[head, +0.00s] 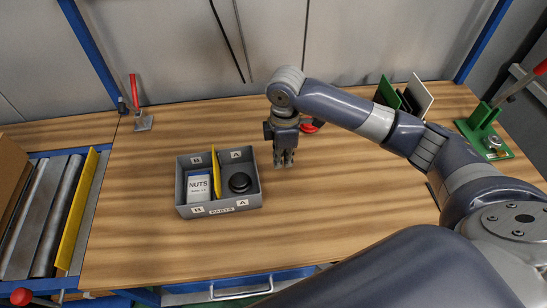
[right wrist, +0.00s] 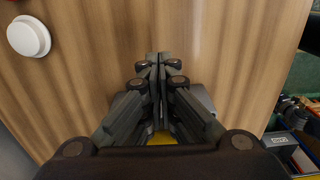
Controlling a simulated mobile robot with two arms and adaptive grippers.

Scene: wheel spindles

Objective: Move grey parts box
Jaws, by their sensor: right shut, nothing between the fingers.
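The grey parts box (head: 235,205) sits on the wooden bench, left of centre in the head view. A yellow divider (head: 216,172) splits it. The left B compartment holds a white NUTS box (head: 199,187), and the right A compartment holds a black round part (head: 239,182). My right gripper (head: 284,162) points down just right of the box, apart from it in the picture. Its fingers are closed together and empty, as the right wrist view (right wrist: 158,65) also shows. My left gripper is in no view.
A roller conveyor (head: 45,215) with a yellow rail lies at the left. A red-handled clamp (head: 142,122) stands at the back left. A green fixture (head: 485,132) and upright plates (head: 405,97) stand at the right. The bench in front of the box is clear.

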